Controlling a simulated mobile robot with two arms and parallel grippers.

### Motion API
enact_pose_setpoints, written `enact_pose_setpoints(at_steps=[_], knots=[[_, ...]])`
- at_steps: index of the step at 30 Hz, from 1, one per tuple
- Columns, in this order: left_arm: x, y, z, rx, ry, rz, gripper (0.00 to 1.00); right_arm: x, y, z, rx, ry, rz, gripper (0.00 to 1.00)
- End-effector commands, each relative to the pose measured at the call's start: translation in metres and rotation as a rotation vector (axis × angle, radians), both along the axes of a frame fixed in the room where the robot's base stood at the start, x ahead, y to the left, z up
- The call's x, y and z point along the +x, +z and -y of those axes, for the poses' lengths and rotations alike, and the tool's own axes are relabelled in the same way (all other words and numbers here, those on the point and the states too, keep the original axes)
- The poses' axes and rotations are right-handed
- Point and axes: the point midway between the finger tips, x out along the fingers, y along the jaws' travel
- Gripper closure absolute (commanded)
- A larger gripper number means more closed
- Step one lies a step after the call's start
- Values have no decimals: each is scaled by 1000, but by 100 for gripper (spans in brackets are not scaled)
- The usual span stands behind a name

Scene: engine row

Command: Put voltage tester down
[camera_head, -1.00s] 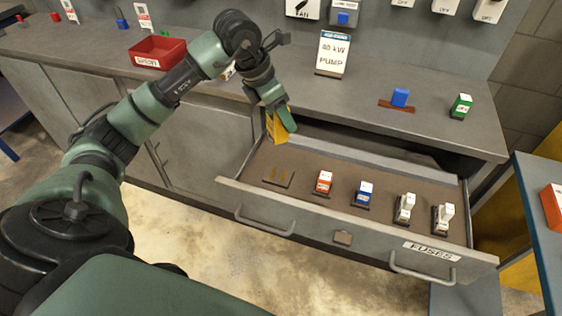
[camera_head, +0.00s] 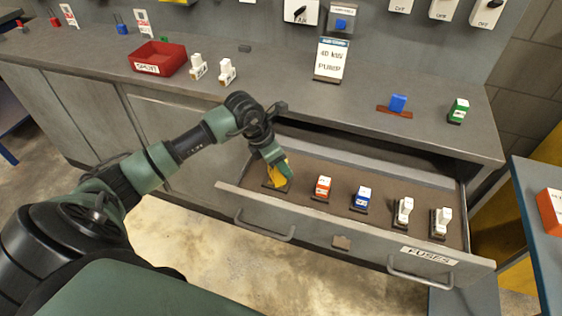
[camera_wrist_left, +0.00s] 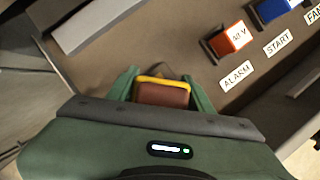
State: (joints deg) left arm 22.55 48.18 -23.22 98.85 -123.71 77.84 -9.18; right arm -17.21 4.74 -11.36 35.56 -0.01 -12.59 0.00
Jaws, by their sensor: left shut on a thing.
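The voltage tester (camera_head: 277,173) is yellow and sits between the fingers of my left gripper (camera_head: 283,172). The gripper is shut on it, low over the left end of the open drawer, at the leftmost slot mark (camera_head: 270,184). In the left wrist view the tester shows a brown face with a yellow edge (camera_wrist_left: 163,92) between the two green fingers (camera_wrist_left: 163,95). I cannot tell whether its lower end touches the drawer floor. My right gripper is not in view.
The open drawer (camera_head: 300,221) holds an orange block (camera_head: 322,187), a blue block (camera_head: 362,197) and two white ones (camera_head: 403,210) to the right.

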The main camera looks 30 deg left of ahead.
Motion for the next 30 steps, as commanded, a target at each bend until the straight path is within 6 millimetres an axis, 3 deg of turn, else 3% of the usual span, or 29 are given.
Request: enact_pose_setpoints(at_steps=[7, 8, 9, 22, 30], knots=[[1, -2, 0, 0, 0, 2, 100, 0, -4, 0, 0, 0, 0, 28], [0, -1, 0, -1, 0, 1, 41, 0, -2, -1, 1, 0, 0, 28], [0, -1, 0, -1, 0, 1, 30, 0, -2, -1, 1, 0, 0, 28], [-1, 5, -2, 1, 1, 2, 27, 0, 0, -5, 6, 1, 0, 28], [-17, 52, -13, 5, 0, 4, 27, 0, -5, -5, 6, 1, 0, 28]])
